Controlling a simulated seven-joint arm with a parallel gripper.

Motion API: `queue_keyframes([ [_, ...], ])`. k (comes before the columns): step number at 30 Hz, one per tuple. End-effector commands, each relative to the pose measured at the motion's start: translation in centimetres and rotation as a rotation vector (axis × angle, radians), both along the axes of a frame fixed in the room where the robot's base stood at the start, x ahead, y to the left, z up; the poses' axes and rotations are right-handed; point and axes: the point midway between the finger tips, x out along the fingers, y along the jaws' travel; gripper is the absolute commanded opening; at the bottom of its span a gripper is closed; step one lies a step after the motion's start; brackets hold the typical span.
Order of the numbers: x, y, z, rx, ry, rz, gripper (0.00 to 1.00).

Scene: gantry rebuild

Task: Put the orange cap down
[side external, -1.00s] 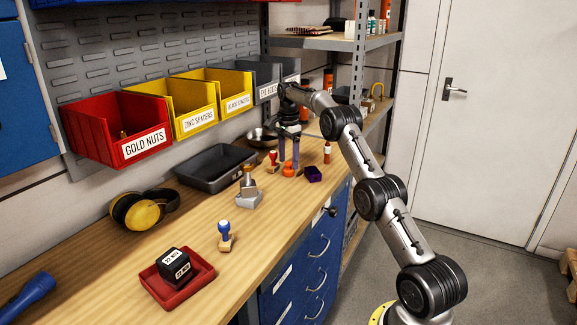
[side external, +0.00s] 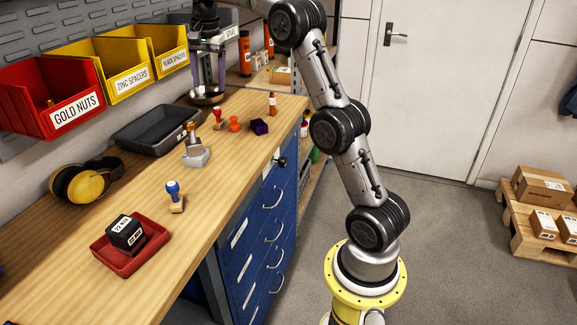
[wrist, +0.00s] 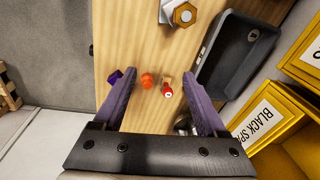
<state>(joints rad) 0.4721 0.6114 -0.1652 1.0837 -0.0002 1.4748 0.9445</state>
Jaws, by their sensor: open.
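The orange cap (side external: 234,124) stands on the wooden bench, between a red-handled stamp (side external: 217,118) and a dark purple block (side external: 259,127). In the wrist view the cap (wrist: 147,80) lies in the gap between my purple fingers, with the red stamp (wrist: 167,90) close on its right. My gripper (side external: 208,88) is open and empty, raised clear above the bench. Its fingertips also show in the wrist view (wrist: 159,77), apart with nothing touching them.
A small orange-brown bottle (side external: 272,104) stands near the bench edge. A blue-handled stamp (side external: 174,196) and red tray (side external: 122,262) are nearer. Bare bench lies in between.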

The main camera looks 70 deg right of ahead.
Motion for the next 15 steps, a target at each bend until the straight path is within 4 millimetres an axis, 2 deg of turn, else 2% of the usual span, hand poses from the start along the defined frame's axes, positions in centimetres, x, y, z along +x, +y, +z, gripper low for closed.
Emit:
queue_keyframes([
  [1,-1.1,2.2,1.4,-0.015,-0.015,0.072,0.74],
  [7,-6.0,9.2,4.2,-0.078,-0.070,0.361,0.74],
  [11,-10.1,13.3,4.7,-0.123,-0.104,0.548,0.74],
  [15,-15.1,17.1,4.1,-0.176,-0.141,0.747,0.74],
])
